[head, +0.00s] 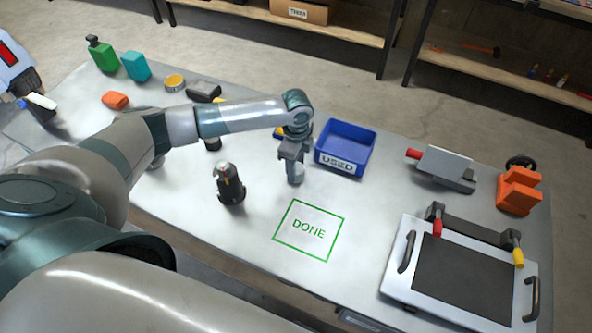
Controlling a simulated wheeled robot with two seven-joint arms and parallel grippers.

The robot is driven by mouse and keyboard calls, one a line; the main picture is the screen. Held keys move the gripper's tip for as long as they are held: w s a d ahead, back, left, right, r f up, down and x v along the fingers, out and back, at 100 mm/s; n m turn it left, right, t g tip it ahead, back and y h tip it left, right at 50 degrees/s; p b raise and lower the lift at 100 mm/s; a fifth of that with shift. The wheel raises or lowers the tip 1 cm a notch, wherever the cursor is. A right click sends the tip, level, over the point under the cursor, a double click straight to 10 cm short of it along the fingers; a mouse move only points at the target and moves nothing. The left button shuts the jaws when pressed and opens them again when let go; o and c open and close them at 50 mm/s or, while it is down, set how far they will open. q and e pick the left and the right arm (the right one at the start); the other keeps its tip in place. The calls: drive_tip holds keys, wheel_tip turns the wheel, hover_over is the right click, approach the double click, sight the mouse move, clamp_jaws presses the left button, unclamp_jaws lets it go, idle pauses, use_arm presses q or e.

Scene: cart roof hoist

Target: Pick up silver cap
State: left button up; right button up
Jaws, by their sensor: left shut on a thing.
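My left gripper (295,167) points down above the table, just left of the blue bin. It is shut on a small light grey piece that looks like the silver cap (298,173); the fingers hide much of it. I cannot tell whether its lower end touches the table. A dark bottle-like item (231,188) with a metallic top stands upright to the left of the gripper, apart from it. My right gripper is not in view.
The blue bin (338,163) labelled USED is close to the gripper's right. The green DONE square (309,230) on the table (190,215) is empty. A dark-topped tray (465,280), an orange block (517,190) and a grey tool (443,165) lie right. Green bottles (105,58) stand back left.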

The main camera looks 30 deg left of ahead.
use_arm(q)
drive_tip(key=shift+s+d+r+b, duration=0.1)
drive_tip(key=shift+d+r+b, duration=0.15)
drive_tip(key=shift+r, duration=0.35)
drive_tip(key=shift+s+d+r+b, duration=0.1)
drive_tip(key=shift+r+b, duration=0.1)
drive_tip(key=shift+r, duration=0.35)
drive_tip(key=s+d+r+b, duration=0.2)
drive_tip(key=s+d+r, duration=0.4)
drive_tip(key=d, duration=0.2)
drive_tip(key=shift+s+d+r+b, duration=0.25)
drive_tip(key=shift+d+r+b, duration=0.1)
drive_tip(key=shift+d+r, duration=0.05)
